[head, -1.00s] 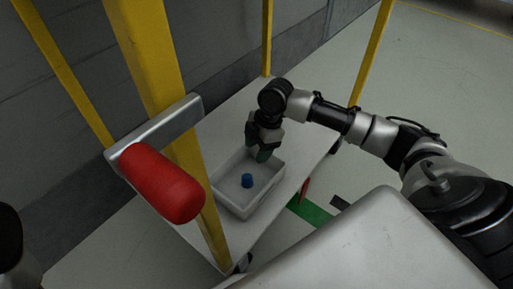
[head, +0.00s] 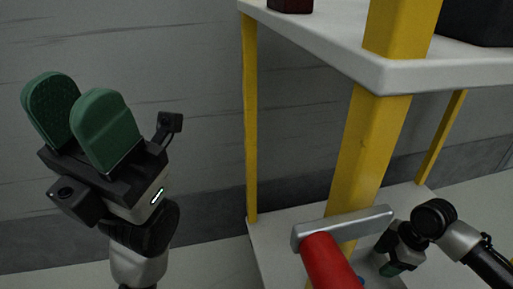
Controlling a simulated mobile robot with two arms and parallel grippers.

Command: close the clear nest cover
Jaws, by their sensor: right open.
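I cannot make out a clear nest cover in the head view. My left gripper (head: 78,112) is raised at the left, its two green finger pads pointing up with a gap between them; it is empty. My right gripper (head: 394,268) is low at the right, over the lower shelf of the cart, pointing down. It is open, with its fingertips partly hidden. A bit of a blue object (head: 361,282) shows near it, mostly hidden behind the red handle.
A yellow-post cart stands ahead with a white upper shelf (head: 345,50) and a lower shelf (head: 275,250). A red handle (head: 328,262) on a grey bracket juts toward me. A dark red object (head: 290,4) and a black box (head: 478,22) sit on the upper shelf. A grey wall is behind.

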